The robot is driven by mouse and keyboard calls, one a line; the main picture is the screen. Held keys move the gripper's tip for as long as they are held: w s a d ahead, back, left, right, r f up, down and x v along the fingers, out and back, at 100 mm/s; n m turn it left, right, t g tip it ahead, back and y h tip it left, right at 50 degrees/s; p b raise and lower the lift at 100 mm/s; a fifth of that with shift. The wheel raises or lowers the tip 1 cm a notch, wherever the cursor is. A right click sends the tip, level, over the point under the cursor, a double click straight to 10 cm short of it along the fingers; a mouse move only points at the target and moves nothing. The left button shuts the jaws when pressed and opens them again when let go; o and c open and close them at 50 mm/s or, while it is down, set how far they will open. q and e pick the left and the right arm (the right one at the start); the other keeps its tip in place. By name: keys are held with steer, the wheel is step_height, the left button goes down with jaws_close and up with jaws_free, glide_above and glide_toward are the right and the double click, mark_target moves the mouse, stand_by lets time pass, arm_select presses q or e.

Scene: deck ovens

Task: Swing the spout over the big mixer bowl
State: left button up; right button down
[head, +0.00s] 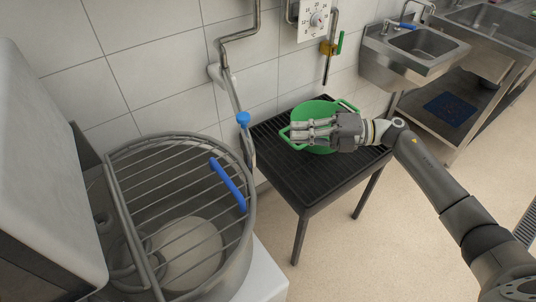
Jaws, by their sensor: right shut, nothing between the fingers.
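The big mixer bowl (245,232) stands at lower left under a wire guard (150,170) with a blue handle (228,184). A thin metal spout pipe (233,92) with a blue knob (243,118) comes down by the tiled wall. Its lower part is beside the bowl's back right rim in the picture; I cannot tell its exact height or depth. My right gripper (296,133) is shut and empty, in front of a green basin in the picture, to the right of the spout and apart from it. My left gripper is not in view.
The green basin (318,110) sits on a black slatted stand (345,175) right of the bowl. A steel sink (415,45) is at upper right. Floor at lower middle is clear.

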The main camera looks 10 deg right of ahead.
steer(key=s+d+r+n+g+b, duration=0.1)
steer(key=s+d+r+n+g, duration=0.1)
steer(key=s+d+g, duration=0.25)
steer(key=w+a+f+p, duration=0.1)
steer(key=a+p, duration=0.4)
steer(key=a, duration=0.8)
steer(key=shift+a+f+h, duration=0.2)
steer(key=shift+f+h, duration=0.1)
steer(key=shift+f, duration=0.4)
steer(key=shift+a, duration=0.1)
